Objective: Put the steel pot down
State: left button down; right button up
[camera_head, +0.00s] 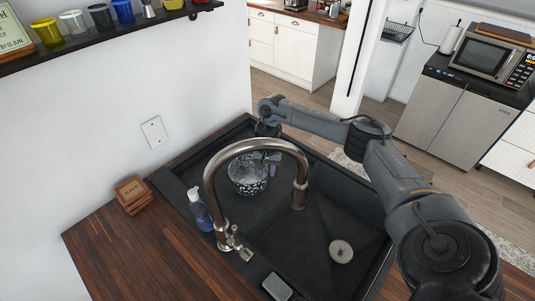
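A round pot (248,182) with a bright, shiny inside and a dark, speckled outer wall shows at the far left of the black sink (325,215). I take it as the steel pot. It looks upright, but I cannot tell whether its base touches the sink floor. My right arm reaches in from the right, and its gripper (266,157) points down at the pot's far right rim. The gripper is small and partly hidden behind the curved faucet, so its grip on the rim is unclear. My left gripper is out of view.
The tall curved faucet (222,190) arches in front of the pot. A blue soap bottle (200,210) stands left of it. A shelf with cups (75,43) is above left.

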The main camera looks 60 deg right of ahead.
notch_tip(320, 180, up, 9)
jog(key=p, duration=0.4)
jog(key=shift+r+p, duration=0.15)
jog(key=shift+p, duration=0.2)
jog(key=shift+s, duration=0.15)
